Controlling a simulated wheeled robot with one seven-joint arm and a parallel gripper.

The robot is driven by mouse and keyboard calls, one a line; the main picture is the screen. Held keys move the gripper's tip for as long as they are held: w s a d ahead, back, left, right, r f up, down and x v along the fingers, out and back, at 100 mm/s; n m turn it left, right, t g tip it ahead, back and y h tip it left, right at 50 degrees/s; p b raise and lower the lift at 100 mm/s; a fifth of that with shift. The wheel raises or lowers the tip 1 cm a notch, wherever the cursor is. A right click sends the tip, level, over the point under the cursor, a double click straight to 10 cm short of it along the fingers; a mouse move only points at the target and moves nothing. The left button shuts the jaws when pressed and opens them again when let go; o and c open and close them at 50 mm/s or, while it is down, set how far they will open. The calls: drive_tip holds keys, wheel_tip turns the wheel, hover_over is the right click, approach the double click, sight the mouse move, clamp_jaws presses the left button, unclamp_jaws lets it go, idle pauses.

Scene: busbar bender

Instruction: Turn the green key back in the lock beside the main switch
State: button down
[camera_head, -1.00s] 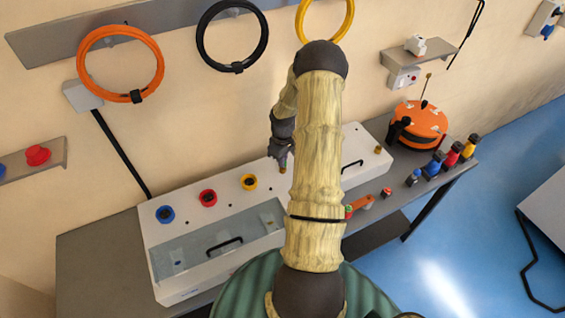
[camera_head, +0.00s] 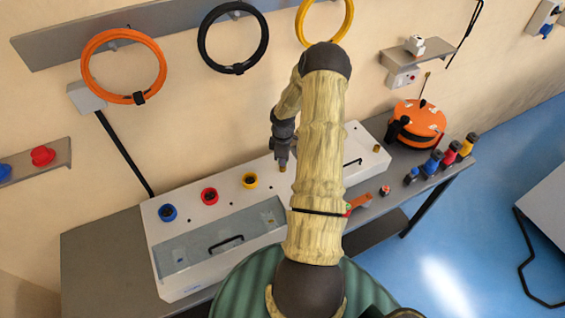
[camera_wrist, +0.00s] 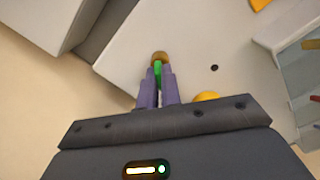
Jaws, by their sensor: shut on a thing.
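The green key (camera_wrist: 158,72) stands in a round brass lock (camera_wrist: 160,57) on the white panel, in the wrist view. My gripper (camera_wrist: 158,92) is shut on the key, with its two purple-grey fingers on either side of it. In the head view my gripper (camera_head: 282,157) points down at the brass lock (camera_head: 282,168) on the white cabinet (camera_head: 228,212), right of the yellow socket (camera_head: 249,180). The key is not distinct there. I cannot tell which part is the main switch; my arm hides part of the cabinet.
Blue (camera_head: 167,212) and red (camera_head: 209,196) sockets lie left of the lock. A clear cover with a black handle (camera_head: 226,244) is in front. An orange-handled tool (camera_head: 359,202) and an orange cable reel (camera_head: 418,122) are to the right. Cable coils hang above.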

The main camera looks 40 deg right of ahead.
drive_tip(key=n, duration=0.1)
drive_tip(key=n+p, duration=0.1)
drive_tip(key=n, duration=0.1)
drive_tip(key=shift+d+r+p, duration=0.2)
drive_tip(key=shift+d+p, duration=0.05)
drive_tip(key=shift+p, duration=0.05)
drive_tip(key=n, duration=0.2)
drive_tip(key=shift+f+n+p, duration=0.15)
drive_tip(key=shift+n+p, duration=0.15)
drive_tip(key=shift+n, duration=0.1)
drive_tip(key=shift+a+n+p, duration=0.1)
drive_tip(key=shift+n+p, duration=0.35)
drive_tip(key=shift+n, duration=0.15)
drive_tip(key=c, duration=1.9)
unclamp_jaws()
drive_tip(key=shift+n, duration=0.4)
drive_tip(key=shift+c, duration=0.2)
drive_tip(key=o, duration=0.4)
drive_tip(key=shift+f, duration=0.1)
